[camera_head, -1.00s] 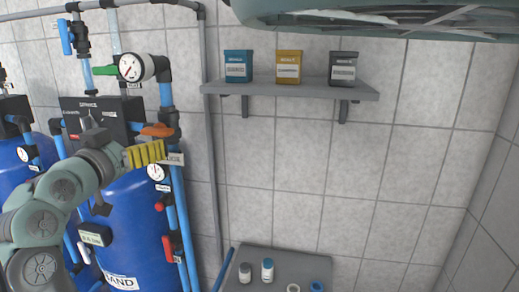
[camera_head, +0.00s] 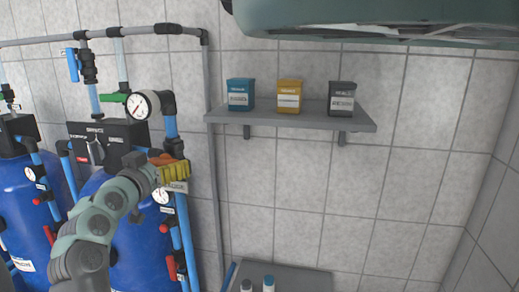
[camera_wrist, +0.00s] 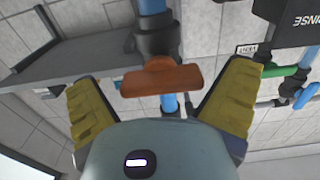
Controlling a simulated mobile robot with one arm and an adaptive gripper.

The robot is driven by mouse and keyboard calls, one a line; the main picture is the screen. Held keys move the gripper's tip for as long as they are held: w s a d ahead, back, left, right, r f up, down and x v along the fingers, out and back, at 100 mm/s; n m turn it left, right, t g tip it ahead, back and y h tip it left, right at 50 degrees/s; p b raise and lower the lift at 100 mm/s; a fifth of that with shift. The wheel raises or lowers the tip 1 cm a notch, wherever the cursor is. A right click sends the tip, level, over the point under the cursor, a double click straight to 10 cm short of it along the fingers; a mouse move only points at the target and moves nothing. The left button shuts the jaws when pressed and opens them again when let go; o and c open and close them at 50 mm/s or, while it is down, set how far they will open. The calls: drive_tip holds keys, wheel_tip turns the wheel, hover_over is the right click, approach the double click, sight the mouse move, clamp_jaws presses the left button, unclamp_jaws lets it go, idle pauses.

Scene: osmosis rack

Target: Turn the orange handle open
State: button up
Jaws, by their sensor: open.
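The orange handle (camera_wrist: 161,80) sits on a dark valve body on a blue pipe. In the wrist view it lies crosswise between my gripper's two yellow fingers, with a gap to each side. My gripper (camera_wrist: 163,95) is open, its fingers spread left and right of the handle. In the head view the orange handle (camera_head: 162,159) shows only in part, behind my gripper (camera_head: 174,172). I cannot tell from these views whether a finger touches it.
A pressure gauge (camera_head: 141,105) and a green handle (camera_head: 115,98) are above the valve. A blue tank (camera_head: 140,245) stands below. A grey shelf (camera_head: 290,120) with a blue box (camera_head: 240,94), a yellow box (camera_head: 289,96) and a dark box (camera_head: 342,98) is to the right.

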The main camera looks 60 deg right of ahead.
drive_tip(key=shift+c, duration=0.3)
drive_tip(key=c, duration=1)
